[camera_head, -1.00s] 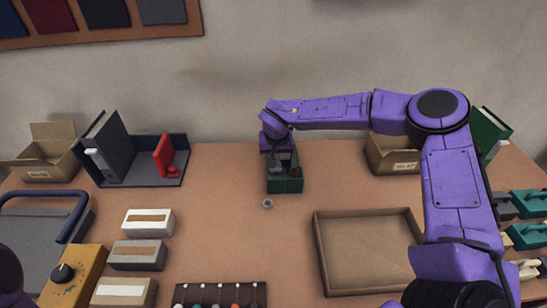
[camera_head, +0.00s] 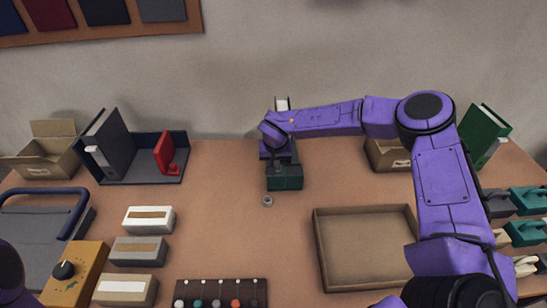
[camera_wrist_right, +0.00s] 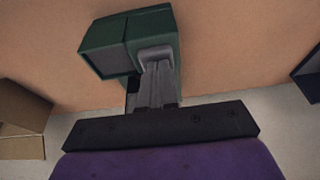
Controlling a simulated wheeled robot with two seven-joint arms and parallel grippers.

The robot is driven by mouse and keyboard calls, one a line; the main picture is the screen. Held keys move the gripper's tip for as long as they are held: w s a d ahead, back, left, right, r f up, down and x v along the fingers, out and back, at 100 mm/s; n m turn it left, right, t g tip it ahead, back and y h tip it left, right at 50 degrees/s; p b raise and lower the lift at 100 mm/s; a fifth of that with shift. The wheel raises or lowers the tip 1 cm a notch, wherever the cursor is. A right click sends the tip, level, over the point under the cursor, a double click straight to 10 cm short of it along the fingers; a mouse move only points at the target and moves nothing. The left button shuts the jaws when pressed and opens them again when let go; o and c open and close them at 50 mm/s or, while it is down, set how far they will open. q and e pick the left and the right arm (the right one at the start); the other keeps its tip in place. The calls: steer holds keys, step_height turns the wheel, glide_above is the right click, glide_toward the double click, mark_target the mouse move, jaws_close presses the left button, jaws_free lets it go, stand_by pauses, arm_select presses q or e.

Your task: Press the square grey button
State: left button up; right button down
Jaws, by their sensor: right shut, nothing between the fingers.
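A dark green box-like device (camera_head: 285,183) stands near the back middle of the table. My right arm reaches over it from the right, and my right gripper (camera_head: 277,168) is at the device's top left. In the right wrist view, the gripper (camera_wrist_right: 157,62) has its grey fingers together, overlapping the side of the green device (camera_wrist_right: 128,42). The fingers hold nothing. I cannot pick out a square grey button; the fingers and wrist hide part of the device. Whether the fingertips touch it I cannot tell. My left gripper is out of view.
A small grey ring-like piece (camera_head: 267,201) lies just in front of the device. An empty cardboard tray (camera_head: 318,250) is to the right. Binders in a dark holder (camera_head: 183,160) stand left. The middle table is mostly clear.

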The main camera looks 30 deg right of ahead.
steer(key=shift+s+f, duration=0.15)
steer(key=shift+f, duration=0.05)
steer(key=r+p, duration=0.5)
steer(key=shift+w+r, duration=0.15)
steer(key=shift+w, duration=0.05)
steer(key=shift+b+v, duration=0.65)
steer(key=shift+v, duration=0.25)
steer(key=d+b+v, duration=0.1)
steer(key=v, duration=0.6)
steer(key=shift+s+a, duration=0.2)
steer(key=shift+a, duration=0.35)
steer(key=shift+r, duration=0.1)
